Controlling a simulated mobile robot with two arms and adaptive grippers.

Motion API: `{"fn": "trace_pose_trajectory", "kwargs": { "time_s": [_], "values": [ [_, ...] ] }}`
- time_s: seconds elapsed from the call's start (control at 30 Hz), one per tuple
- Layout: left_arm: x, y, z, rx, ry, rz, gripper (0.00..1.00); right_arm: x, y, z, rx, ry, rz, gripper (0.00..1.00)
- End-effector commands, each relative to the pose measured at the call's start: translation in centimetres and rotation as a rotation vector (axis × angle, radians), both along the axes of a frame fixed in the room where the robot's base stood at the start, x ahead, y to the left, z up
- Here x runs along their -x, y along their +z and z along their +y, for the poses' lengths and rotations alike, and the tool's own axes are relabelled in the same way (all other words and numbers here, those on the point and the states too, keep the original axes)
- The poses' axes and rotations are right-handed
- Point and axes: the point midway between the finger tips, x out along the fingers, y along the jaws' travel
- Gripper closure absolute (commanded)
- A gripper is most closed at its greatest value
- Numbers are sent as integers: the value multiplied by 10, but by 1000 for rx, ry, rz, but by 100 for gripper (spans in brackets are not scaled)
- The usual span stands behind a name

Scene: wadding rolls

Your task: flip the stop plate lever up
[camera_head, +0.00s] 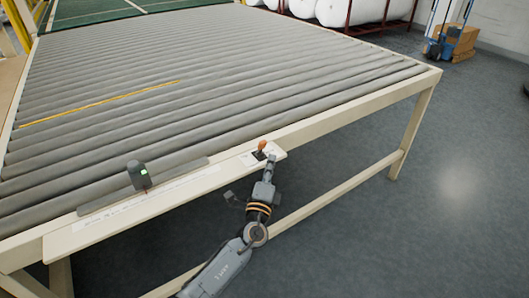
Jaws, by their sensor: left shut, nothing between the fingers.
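The stop plate lever (261,149) is a small stick with an orange knob on a dark base. It stands near the right end of the cream panel (75,238) on the front edge of the roller table. My left gripper (272,159) is shut and empty, just right of and slightly below the lever, close to the panel's edge. I cannot tell whether it touches the lever. My right gripper is out of view.
The roller conveyor (200,75) fills the left and middle, with a yellow strip (100,104) across it. A dark device with a green light (138,175) stands on the panel. White rolls (350,10) lie on a rack behind.

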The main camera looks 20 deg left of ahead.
Motion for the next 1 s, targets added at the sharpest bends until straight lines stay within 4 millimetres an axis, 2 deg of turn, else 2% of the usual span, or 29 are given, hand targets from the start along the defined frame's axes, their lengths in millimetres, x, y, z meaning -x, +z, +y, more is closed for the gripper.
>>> {"fn": "trace_pose_trajectory", "kwargs": {
  "time_s": [0.1, 0.27, 0.67, 1.0],
  "values": [
    [-9, 7, 14, -4, 2, 1, 100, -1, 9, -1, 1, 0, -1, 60],
    [-15, 9, 22, -3, 2, 2, 100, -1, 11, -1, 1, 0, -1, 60],
    [-16, 9, 23, 0, 2, 2, 100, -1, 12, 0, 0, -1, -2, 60],
    [-17, 13, 24, 44, 2, 37, 100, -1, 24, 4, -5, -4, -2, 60]
  ]
}}
